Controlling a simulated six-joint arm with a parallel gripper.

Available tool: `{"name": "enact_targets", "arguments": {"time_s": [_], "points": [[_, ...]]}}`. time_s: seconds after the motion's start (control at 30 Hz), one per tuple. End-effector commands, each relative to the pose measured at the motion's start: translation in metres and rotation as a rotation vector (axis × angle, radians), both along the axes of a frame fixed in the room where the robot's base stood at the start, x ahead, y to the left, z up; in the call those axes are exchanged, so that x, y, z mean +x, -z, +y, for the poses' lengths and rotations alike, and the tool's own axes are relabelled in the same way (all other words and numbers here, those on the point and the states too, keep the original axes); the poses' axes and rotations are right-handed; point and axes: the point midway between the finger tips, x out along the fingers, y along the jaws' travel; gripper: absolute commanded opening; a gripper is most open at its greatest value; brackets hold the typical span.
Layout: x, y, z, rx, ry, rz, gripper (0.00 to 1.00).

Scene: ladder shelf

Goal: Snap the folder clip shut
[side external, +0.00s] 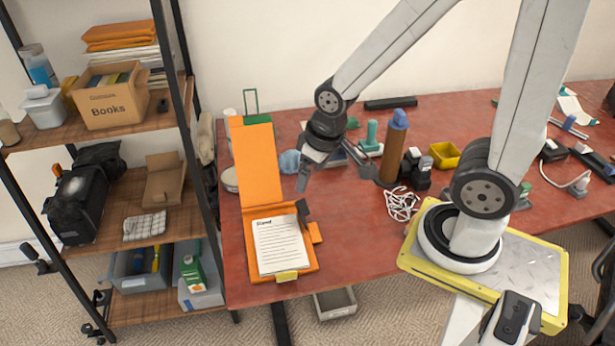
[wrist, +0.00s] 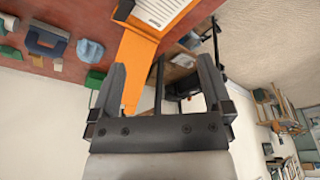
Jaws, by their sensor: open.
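An orange folder (side external: 310,262) lies open near the table's front left, with its cover (side external: 258,165) leaning back behind it. A printed white sheet (side external: 279,247) lies on the folder. A dark piece (side external: 303,211), apparently the clip, sticks up at the sheet's upper right corner; its exact angle is hard to tell. My gripper (side external: 335,178) is open and empty, above and behind the folder, to the right of the cover. In the wrist view my gripper (wrist: 161,80) has its fingers wide apart, with part of the orange folder (wrist: 136,62) showing beyond them. The clip is not clear there.
A brown cylinder with a blue top (side external: 396,150), a white cable (side external: 402,204) and a yellow bin (side external: 445,155) stand or lie right of my gripper. A ladder shelf (side external: 110,130) rises at the left. Bare red tabletop (side external: 350,240) lies right of the folder.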

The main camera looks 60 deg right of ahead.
Motion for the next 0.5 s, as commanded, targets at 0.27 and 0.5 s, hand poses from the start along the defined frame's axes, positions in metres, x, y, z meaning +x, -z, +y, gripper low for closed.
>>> {"name": "enact_targets", "arguments": {"time_s": [0.27,0.5], "points": [[0.001,-0.025,0.000,0.000,0.000,-0.004,1.00],[-0.002,-0.036,-0.002,0.013,0.030,0.020,1.00]]}}
